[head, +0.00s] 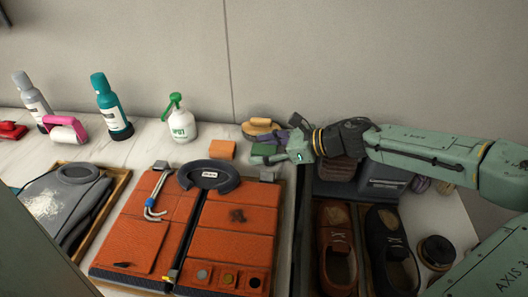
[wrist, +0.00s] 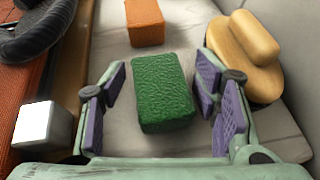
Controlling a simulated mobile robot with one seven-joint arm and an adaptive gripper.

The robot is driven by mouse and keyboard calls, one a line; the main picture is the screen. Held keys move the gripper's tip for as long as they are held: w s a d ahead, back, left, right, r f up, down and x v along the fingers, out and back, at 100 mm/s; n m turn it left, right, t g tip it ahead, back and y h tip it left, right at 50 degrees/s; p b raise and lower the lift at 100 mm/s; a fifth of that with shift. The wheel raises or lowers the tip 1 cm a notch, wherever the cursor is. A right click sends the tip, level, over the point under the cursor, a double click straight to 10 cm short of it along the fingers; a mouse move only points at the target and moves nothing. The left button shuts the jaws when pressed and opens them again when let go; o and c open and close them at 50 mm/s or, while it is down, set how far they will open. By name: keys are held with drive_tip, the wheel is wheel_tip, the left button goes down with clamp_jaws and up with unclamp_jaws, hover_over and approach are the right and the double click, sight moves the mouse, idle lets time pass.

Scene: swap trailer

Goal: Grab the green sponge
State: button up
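The green sponge (wrist: 162,92) is a textured dark green block. In the wrist view it lies on the pale counter between the two purple-padded fingers of my gripper (wrist: 162,100). My gripper is open, with a visible gap between the sponge and each finger pad.
An orange sponge (wrist: 145,22) lies beyond the green one. A wooden brush (wrist: 247,58) stands close to the right finger. A grey metal block (wrist: 42,128) and an orange case (head: 140,232) are to the left. A tray with shoes (head: 338,250) is at front right.

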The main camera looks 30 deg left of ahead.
drive_tip(key=c, duration=0.8)
drive_tip(key=shift+c, duration=0.2)
